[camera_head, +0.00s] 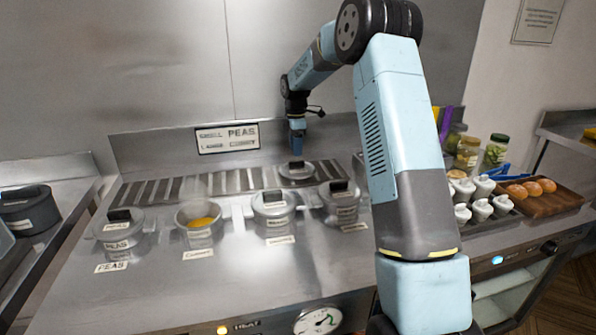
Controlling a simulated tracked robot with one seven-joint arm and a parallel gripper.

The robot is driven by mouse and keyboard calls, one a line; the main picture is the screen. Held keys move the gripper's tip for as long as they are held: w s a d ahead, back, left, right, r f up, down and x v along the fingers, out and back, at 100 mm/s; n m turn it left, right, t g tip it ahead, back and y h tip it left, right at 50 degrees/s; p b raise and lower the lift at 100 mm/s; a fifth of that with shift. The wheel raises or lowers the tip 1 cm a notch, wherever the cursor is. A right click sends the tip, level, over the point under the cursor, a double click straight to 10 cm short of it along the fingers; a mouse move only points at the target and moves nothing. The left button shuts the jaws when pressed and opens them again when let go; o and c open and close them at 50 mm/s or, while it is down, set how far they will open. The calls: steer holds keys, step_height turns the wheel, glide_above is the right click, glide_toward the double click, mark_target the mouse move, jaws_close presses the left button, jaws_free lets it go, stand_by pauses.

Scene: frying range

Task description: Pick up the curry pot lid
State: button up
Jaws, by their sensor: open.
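A round steel lid (297,174) with a dark knob lies flat on the range top behind the row of pots. An open pot (200,232) with yellow content stands in front and to the left of it; its small label seems to read curry. My gripper (297,151) points down directly above the lid's knob, open and very close to it. The view is too small to tell whether the fingers are around the knob or just above it.
A lidded peas pot (118,240) stands at the left. Two more lidded pots, a middle one (274,222) and a right one (342,211), stand in front of the loose lid. Shakers (481,209) and a wooden board of buns (548,204) are at the right.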

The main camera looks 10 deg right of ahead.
mark_target(297, 168)
step_height(297, 168, down, 5)
steer(key=shift+s+f, duration=0.1)
steer(key=shift+s, duration=0.05)
jaws_close()
stand_by(0.5)
